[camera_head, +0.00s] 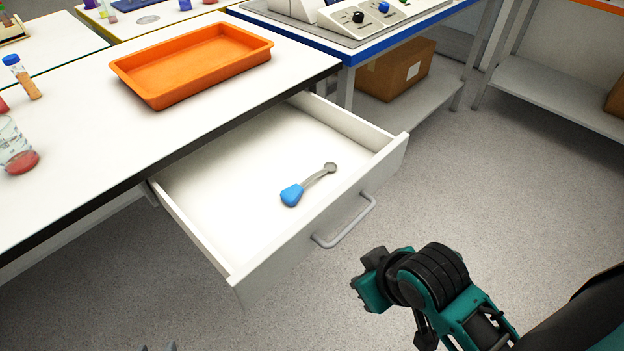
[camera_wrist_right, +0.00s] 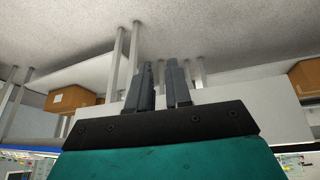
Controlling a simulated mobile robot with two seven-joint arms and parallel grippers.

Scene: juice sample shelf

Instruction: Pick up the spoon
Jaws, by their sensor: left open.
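The spoon (camera_head: 308,185) lies in the open white drawer (camera_head: 225,170). It has a blue handle end toward the lower left and a grey metal bowl toward the upper right. Only the tips of my left gripper (camera_head: 158,348) show at the bottom edge of the head view. They are apart, empty, and to the lower left of the drawer. My right arm is at the lower right, clear of the drawer. My right gripper (camera_wrist_right: 160,84) shows in the right wrist view with nothing visible between its fingers, which stand close together.
The drawer is pulled out below the white table (camera_head: 70,110), with a grey handle (camera_head: 345,222) on its front. An orange tray (camera_head: 135,90) and a beaker (camera_head: 14,146) stand on the table. A cardboard box (camera_head: 395,70) sits on a low shelf behind. The floor before the drawer is clear.

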